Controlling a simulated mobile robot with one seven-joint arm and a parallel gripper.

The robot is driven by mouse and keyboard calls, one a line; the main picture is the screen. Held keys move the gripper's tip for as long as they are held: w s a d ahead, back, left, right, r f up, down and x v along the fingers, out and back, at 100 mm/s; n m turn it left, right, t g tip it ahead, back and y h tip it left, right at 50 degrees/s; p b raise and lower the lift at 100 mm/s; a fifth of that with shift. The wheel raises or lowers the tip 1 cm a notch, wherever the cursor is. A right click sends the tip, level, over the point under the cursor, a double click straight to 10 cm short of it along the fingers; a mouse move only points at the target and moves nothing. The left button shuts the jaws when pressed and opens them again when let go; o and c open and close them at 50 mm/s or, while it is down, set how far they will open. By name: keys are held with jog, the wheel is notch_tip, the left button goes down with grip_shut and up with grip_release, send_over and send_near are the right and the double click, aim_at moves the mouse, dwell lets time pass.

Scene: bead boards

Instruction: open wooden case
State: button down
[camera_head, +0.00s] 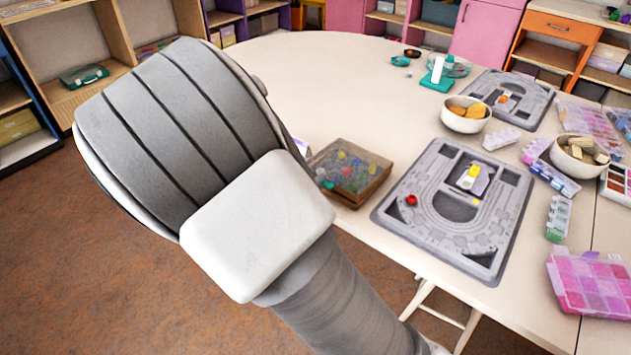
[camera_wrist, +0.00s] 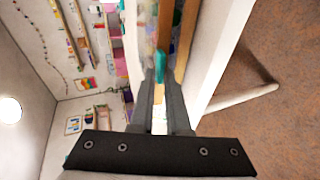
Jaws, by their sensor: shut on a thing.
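The wooden case (camera_head: 352,185) sits at the table's near left edge, with a brown wooden frame and a clear top over colourful beads. Its lid looks down. In the head view my arm hides the gripper and part of the case's left side.
A grey bead board (camera_head: 405,222) with a red bead lies right of the case; another board (camera_head: 508,98) is farther back. Bowls (camera_head: 466,122) and a pink organiser (camera_head: 590,285) stand at the right. The table behind the case is clear.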

jog(key=shift+w+d+r+g+y+p, duration=0.2)
jog(key=shift+r+p, duration=0.45)
jog(key=shift+p, duration=0.45)
jog(key=shift+r+g+y+p, duration=0.1)
jog(key=shift+r+g+p, duration=0.2)
jog(key=shift+r+p, duration=0.55)
jog(key=shift+f+p, duration=0.25)
jog(key=shift+p, duration=0.25)
jog(key=shift+w+d+r+g+y+p, duration=0.1)
jog(key=shift+r+g+y+p, duration=0.2)
jog(key=shift+p, duration=0.35)
jog(key=shift+w+d+r+g+p, duration=0.1)
jog(key=shift+r+p, duration=0.3)
jog(key=shift+p, duration=0.2)
jog(key=r+p, duration=0.1)
jog(key=p, duration=0.1)
jog(key=r+g+p, duration=0.1)
jog(key=p, duration=0.1)
jog(key=shift+w+d+y, duration=0.2)
jog(key=shift+w+y, duration=0.1)
jog(key=shift+w+r+m+p, duration=0.1)
jog(key=shift+m+p, duration=0.2)
jog(key=shift+p, duration=0.3)
